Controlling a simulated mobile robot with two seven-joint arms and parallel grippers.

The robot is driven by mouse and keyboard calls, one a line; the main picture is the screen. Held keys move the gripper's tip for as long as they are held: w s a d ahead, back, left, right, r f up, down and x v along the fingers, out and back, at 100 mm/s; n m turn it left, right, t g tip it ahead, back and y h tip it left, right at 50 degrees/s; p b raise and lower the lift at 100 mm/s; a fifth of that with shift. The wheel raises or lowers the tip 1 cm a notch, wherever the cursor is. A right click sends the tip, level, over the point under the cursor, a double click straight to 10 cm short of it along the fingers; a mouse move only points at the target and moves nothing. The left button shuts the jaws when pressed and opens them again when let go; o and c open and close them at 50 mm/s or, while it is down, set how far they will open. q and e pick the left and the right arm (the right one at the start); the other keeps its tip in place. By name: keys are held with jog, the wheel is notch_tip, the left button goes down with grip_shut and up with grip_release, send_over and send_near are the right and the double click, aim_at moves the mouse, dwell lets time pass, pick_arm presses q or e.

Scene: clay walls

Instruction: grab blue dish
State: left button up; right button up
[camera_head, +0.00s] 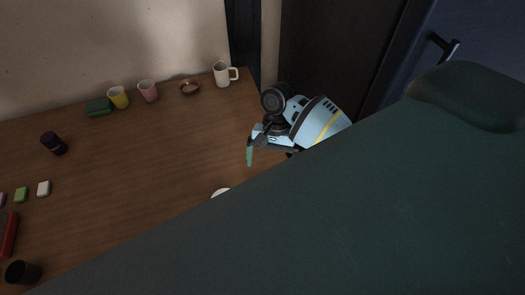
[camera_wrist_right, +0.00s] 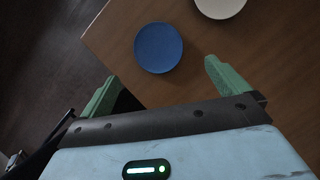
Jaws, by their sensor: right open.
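The blue dish (camera_wrist_right: 158,47) is a round plate lying on the brown wooden table near its edge, in the right wrist view. It cannot be seen in the head view, where a large dark green surface (camera_head: 330,215) covers that part. My right gripper (camera_wrist_right: 161,72) is open, its two green fingers apart with nothing between them. The dish appears ahead of the gap between the fingertips. In the head view the right gripper (camera_head: 257,151) is over the right side of the table. My left gripper is not in view.
A white dish (camera_wrist_right: 222,4) lies beside the blue one; its edge shows in the head view (camera_head: 220,192). A white mug (camera_head: 221,76), a small brown bowl (camera_head: 190,87), and pink (camera_head: 148,91) and yellow cups (camera_head: 118,98) stand along the wall. The table's middle (camera_head: 150,160) is clear.

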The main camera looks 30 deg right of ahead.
jog(key=shift+s+x, duration=0.25)
jog(key=shift+x, duration=0.95)
jog(key=shift+f, duration=0.35)
jog(key=x, duration=0.3)
jog(key=shift+f, duration=0.25)
jog(key=shift+s+a+f+b, duration=0.2)
jog(key=shift+f+b, duration=0.1)
jog(key=shift+f, duration=0.25)
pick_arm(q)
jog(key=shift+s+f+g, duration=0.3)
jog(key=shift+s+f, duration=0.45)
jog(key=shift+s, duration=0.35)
pick_arm(e)
jog(key=c, duration=1)
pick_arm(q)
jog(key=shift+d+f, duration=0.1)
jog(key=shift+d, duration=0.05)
pick_arm(e)
jog(key=shift+c, duration=0.2)
